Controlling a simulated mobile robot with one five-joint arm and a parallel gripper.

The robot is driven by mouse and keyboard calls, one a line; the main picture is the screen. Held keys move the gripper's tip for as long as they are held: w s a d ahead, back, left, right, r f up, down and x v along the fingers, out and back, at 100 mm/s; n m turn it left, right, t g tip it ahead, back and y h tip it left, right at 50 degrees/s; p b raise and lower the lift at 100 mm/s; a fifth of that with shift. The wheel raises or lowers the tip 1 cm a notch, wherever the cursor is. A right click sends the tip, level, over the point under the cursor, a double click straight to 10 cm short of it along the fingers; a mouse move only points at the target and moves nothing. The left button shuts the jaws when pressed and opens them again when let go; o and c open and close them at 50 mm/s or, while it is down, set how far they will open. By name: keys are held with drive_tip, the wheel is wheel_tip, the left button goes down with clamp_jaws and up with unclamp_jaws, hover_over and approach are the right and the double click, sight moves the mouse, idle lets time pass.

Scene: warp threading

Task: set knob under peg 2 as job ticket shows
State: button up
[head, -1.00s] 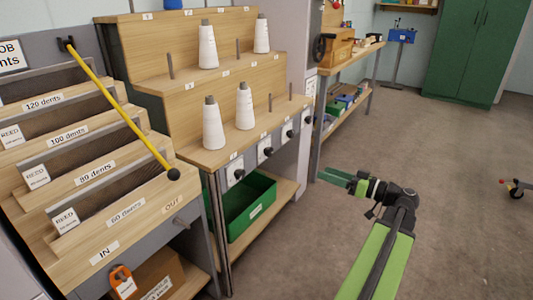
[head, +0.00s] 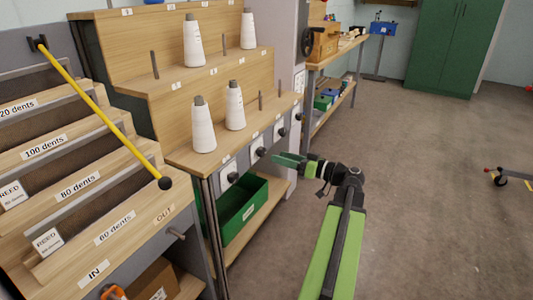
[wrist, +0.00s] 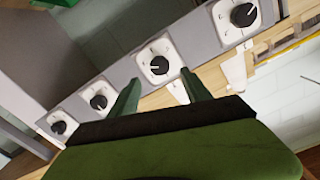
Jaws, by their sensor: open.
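Several black knobs on white square dials line the grey front strip under the cone shelf. In the head view the nearest is the first knob (head: 233,177), then the second knob (head: 261,151), the third (head: 282,132) and a further one (head: 298,117). My gripper (head: 277,157) is open and empty, just right of the second knob. In the wrist view, which looks inverted, a knob (wrist: 158,65) lies beyond and between my open fingers (wrist: 160,76), apparently the second. Its pale mark points roughly left in that picture. Peg numbers are too small to read. No readable job ticket is in view.
White thread cones (head: 203,126) and thin pegs stand on the stepped shelf. A green crate (head: 242,210) sits below the knobs. The reed rack (head: 85,185) with a yellow rod (head: 100,112) is at left. Open floor (head: 430,190) lies right of my arm.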

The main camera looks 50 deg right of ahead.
sight(264, 152)
drive_tip(key=x, duration=0.7)
clamp_jaws()
